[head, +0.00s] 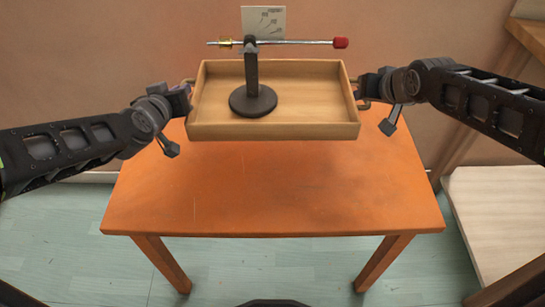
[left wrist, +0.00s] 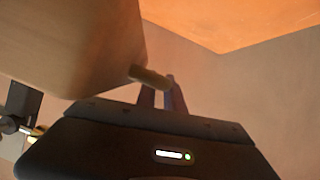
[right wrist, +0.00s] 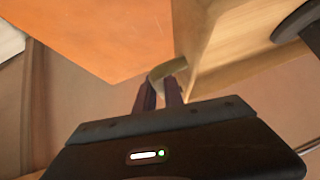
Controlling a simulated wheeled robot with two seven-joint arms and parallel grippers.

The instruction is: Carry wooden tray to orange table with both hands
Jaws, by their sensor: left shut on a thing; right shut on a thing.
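The wooden tray (head: 290,131) is held level over the back part of the orange table (head: 270,195); whether it touches the tabletop cannot be told. A dark stand (head: 253,100) with a round base stands upright in the tray, left of its middle. My left gripper (head: 188,88) is shut on the tray's left handle, which shows in the left wrist view (left wrist: 150,76). My right gripper (head: 360,90) is shut on the tray's right handle, which shows in the right wrist view (right wrist: 168,70).
A metal rod with a red tip (head: 340,43) lies across the top of the stand. A small card (head: 263,20) is behind it against the wall. A pale wooden surface (head: 500,220) is at the right. The front of the orange table is clear.

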